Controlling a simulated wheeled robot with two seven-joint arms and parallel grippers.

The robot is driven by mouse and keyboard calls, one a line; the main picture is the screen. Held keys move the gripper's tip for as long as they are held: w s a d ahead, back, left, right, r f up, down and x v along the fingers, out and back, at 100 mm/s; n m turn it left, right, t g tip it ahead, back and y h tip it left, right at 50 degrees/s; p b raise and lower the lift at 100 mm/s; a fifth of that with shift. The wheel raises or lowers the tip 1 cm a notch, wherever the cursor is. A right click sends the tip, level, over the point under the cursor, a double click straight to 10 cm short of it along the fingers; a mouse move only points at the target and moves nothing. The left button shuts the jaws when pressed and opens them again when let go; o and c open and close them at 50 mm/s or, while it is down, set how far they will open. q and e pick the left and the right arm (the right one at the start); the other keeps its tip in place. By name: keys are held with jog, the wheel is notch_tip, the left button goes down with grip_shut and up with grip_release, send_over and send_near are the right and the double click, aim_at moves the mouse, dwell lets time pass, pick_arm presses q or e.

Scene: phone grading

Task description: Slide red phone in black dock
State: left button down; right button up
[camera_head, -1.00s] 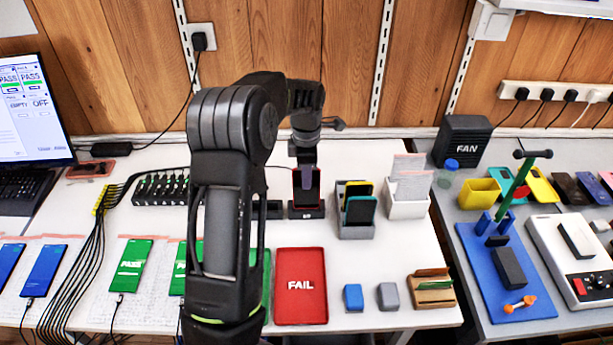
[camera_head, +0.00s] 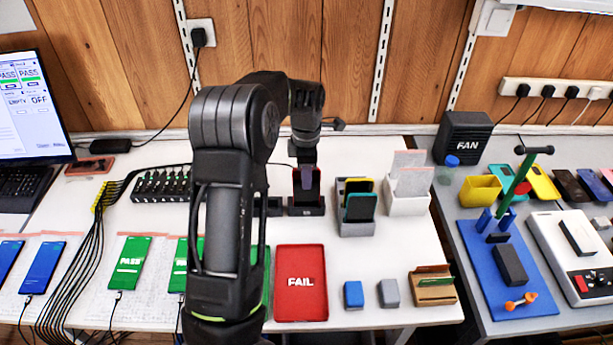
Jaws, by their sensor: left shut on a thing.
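The red phone (camera_head: 314,185) stands upright in the black dock (camera_head: 308,211) at the middle of the white table. My left gripper (camera_head: 306,178) points down from above and is shut on the phone's upper part. Its fingers cover the middle of the phone's face. The phone's lower end meets the dock; how deep it sits I cannot tell. My left arm covers part of the table in front and to the left. My right gripper is not in view.
Right of the dock stands a grey holder (camera_head: 356,228) with yellow and teal phones. A red FAIL tray (camera_head: 300,308) lies in front. Another dark dock (camera_head: 272,207) is close on the left, partly behind my arm. A white box (camera_head: 407,206) stands further right.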

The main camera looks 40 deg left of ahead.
pick_arm(q)
jog(key=shift+f, duration=0.35)
jog(key=c, duration=1.4)
grip_release()
jog(key=shift+r+p, duration=2.55)
jog(key=shift+r, duration=0.95)
